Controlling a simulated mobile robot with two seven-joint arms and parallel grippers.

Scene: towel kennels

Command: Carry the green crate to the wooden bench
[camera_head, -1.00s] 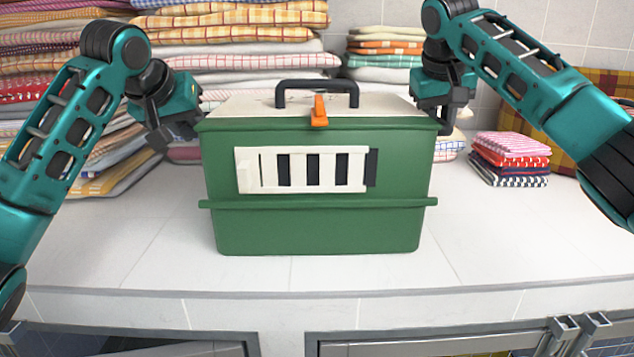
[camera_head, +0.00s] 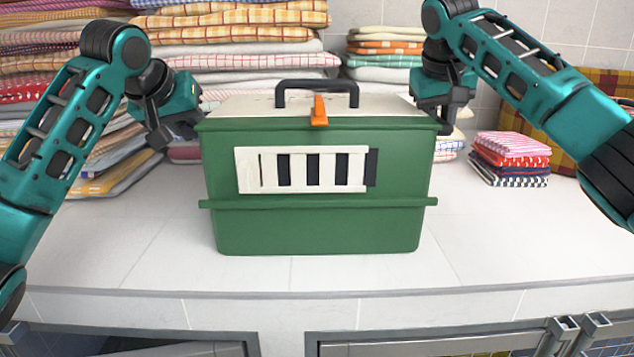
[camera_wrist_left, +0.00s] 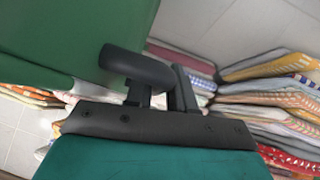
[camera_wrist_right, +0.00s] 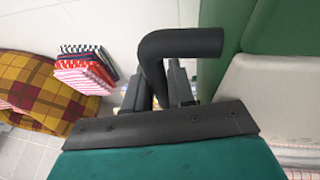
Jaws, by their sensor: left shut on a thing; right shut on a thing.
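The green crate (camera_head: 318,226) stands upright on the white tiled counter in the head view. It has a pale lid, a black top handle (camera_head: 318,86), an orange latch (camera_head: 319,112) and a white slatted window on its front. My left gripper (camera_head: 184,126) is at its left side and my right gripper (camera_head: 443,118) at its right side. In the left wrist view the fingers close around a dark side handle (camera_wrist_left: 137,66) of the crate. The right wrist view shows the same on the other side handle (camera_wrist_right: 180,43). The wooden bench is not in view.
Tall stacks of folded towels (camera_head: 240,35) stand behind and left of the crate. A small towel pile (camera_head: 510,158) and a plaid cloth (camera_head: 560,140) lie to the right. The tiled counter (camera_head: 500,245) is clear in front, with metal-framed doors (camera_head: 430,345) below its edge.

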